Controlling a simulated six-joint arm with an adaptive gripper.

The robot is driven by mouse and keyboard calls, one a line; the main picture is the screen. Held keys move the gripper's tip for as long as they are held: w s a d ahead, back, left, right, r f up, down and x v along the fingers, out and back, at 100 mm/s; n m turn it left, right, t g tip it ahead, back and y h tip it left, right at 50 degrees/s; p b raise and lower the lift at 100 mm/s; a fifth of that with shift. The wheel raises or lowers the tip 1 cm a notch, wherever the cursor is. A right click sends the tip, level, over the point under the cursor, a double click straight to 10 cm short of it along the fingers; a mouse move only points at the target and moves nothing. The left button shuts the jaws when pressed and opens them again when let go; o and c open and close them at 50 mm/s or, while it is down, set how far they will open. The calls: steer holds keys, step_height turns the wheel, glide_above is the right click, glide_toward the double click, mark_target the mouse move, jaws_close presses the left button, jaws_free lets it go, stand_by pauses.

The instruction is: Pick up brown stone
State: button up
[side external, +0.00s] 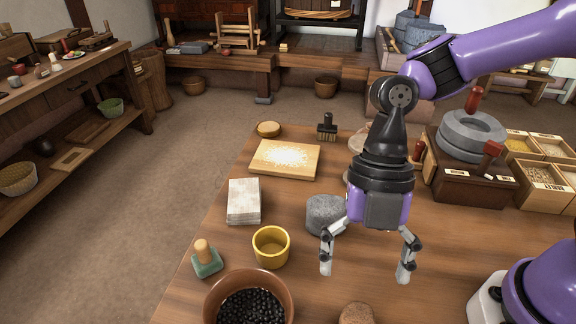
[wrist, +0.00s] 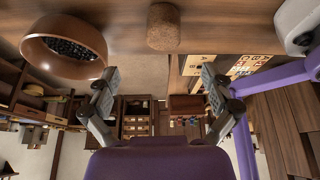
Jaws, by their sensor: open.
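The brown stone (side external: 356,313) is a rough, round-sided block on the wooden table, cut off by the bottom edge of the side view. In the wrist view the brown stone (wrist: 163,27) shows whole at the top middle, with a speckled cork-like surface. My gripper (side external: 365,270) points down over the table with its two fingers spread and nothing between them. In the side view it appears above the brown stone in the picture, apart from it. In the wrist view my gripper (wrist: 160,74) has one finger on each side below the stone.
A grey round stone (side external: 325,216) stands just left of my gripper. A yellow cup (side external: 271,262), a brown bowl (side external: 221,297) of dark beans and a green-based stamp (side external: 206,262) are further left. A quern (side external: 470,172) and wooden boxes (side external: 543,188) stand at right.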

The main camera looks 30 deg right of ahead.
mark_target(360, 314)
steer(key=x, duration=0.9)
steer(key=shift+s+d+f, duration=0.1)
steer(key=shift+d+f, duration=0.15)
steer(key=c, duration=1.5)
